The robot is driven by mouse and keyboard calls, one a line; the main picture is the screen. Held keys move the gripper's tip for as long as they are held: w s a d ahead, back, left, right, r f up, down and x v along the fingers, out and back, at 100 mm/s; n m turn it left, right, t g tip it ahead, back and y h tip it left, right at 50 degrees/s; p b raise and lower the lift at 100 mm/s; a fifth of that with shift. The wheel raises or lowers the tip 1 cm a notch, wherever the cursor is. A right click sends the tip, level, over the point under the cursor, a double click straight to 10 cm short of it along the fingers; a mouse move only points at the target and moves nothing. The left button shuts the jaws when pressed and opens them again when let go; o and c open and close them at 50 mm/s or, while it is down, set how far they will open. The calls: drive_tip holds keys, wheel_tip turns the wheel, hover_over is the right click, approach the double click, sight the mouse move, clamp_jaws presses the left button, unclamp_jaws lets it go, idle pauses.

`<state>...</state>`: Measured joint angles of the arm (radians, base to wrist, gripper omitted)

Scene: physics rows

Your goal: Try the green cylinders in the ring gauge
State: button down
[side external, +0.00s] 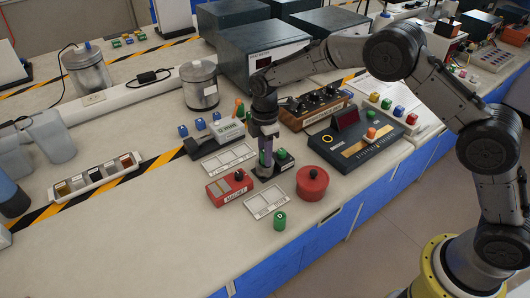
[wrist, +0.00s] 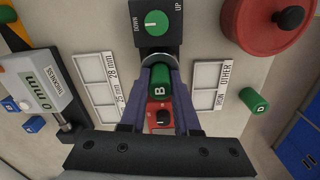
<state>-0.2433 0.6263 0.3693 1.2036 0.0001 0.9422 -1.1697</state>
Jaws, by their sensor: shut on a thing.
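My gripper (side external: 265,160) points down at the middle of the bench. In the wrist view my gripper (wrist: 160,90) is shut on a green cylinder (wrist: 160,78) marked B. A grey curved rim (wrist: 157,58), perhaps the ring gauge, shows just beyond the cylinder; I cannot tell whether the cylinder is inside it or above it. Another green cylinder (side external: 280,220) stands apart near the bench's front edge, and it also shows in the wrist view (wrist: 254,100). Two white label trays (side external: 230,160) (side external: 267,202) lie on either side of the gripper.
A red magnet box (side external: 230,188), a red lidded pot (side external: 312,182) and a black box with a green knob (wrist: 155,22) stand close around the gripper. A thickness gauge (wrist: 32,82) and blue blocks (side external: 183,131) are behind. The bench at front left is clear.

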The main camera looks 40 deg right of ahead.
drive_tip(key=shift+f, duration=0.1)
drive_tip(key=shift+c, duration=1.3)
unclamp_jaws()
drive_tip(key=shift+r, duration=4)
